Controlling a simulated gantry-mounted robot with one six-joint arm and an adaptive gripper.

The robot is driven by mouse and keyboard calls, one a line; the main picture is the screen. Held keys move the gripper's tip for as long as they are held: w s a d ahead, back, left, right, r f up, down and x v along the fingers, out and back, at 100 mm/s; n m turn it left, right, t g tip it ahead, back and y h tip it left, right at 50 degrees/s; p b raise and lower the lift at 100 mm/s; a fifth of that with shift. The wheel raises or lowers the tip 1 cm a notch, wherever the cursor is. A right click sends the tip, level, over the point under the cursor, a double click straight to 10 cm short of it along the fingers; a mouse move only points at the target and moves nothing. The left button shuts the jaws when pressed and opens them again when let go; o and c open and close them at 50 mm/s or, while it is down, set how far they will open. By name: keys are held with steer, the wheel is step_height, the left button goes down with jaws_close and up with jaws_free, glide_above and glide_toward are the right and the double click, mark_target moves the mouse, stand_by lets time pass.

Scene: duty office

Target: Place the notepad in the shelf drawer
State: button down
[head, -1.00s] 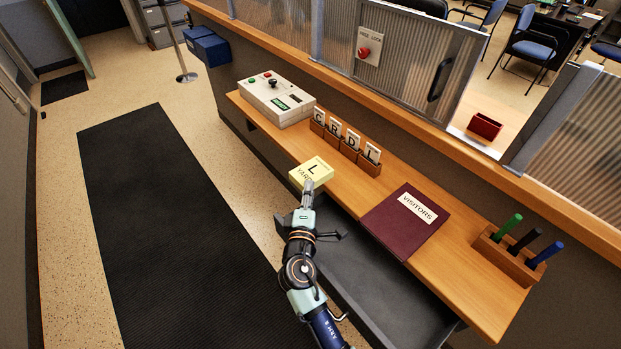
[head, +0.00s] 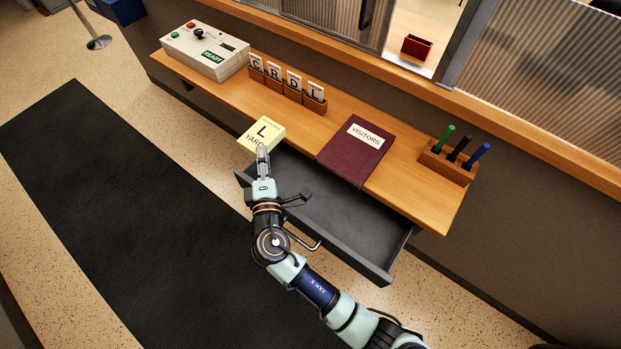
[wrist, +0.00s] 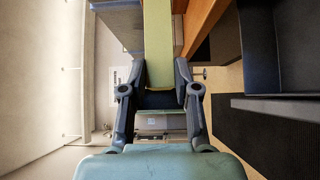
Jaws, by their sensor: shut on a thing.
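The yellow notepad (head: 261,136), marked "L" and "YARD", is in my gripper (head: 263,153) at the front edge of the shelf in the head view. In the wrist view the notepad (wrist: 158,45) shows as a pale yellow-green slab between the two fingers of my gripper (wrist: 160,92), which are shut on it. The shelf drawer (head: 335,215) is open below the shelf, dark grey, and the part of its floor in sight is bare. My arm crosses in front of its left end. The notepad is to the left of most of the drawer opening.
On the wooden shelf (head: 425,205) are a control box (head: 205,50), a card rack (head: 287,90), a maroon visitors book (head: 355,155) and a pen holder (head: 447,163). A counter with glass panels runs behind. A dark mat (head: 120,190) covers the floor.

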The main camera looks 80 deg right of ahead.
steer(key=s+r+p, duration=1.2)
steer(key=s+r, duration=0.4)
steer(key=s, duration=0.3)
step_height(320, 180, down, 20)
steer(key=b, duration=1.2)
steer(key=shift+w+f, duration=0.2)
steer(key=shift+a, duration=0.1)
steer(key=shift+f+b, duration=0.35)
steer(key=shift+b, duration=0.15)
steer(key=c, duration=0.8)
jaws_free()
steer(key=shift+c, duration=0.2)
